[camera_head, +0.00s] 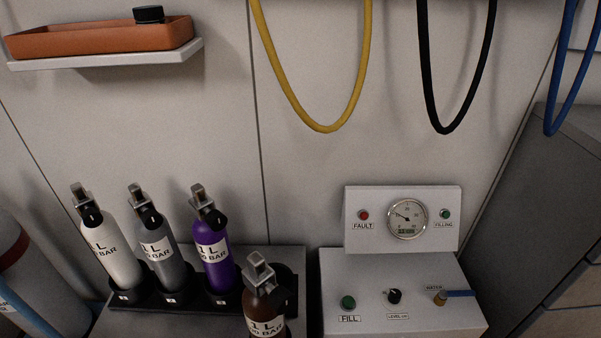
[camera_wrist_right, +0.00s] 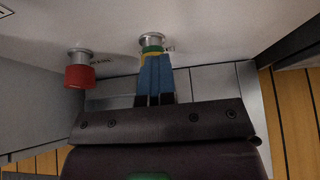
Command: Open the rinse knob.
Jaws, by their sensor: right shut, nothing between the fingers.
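In the right wrist view, two round knobs stick out of a pale panel. One is red on a grey metal base (camera_wrist_right: 80,75); the other has a green and yellow rim on a grey base (camera_wrist_right: 151,39). Small labels beside them are too small to read, so I cannot tell which is the rinse knob. My right gripper (camera_wrist_right: 153,57) is shut and empty, its blue fingers pointing at the green-rimmed knob and covering part of it. I cannot tell whether they touch it. The red knob stands apart, to the left. My left gripper is not in view.
Yellow (camera_head: 328,129), black and blue hoses hang above.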

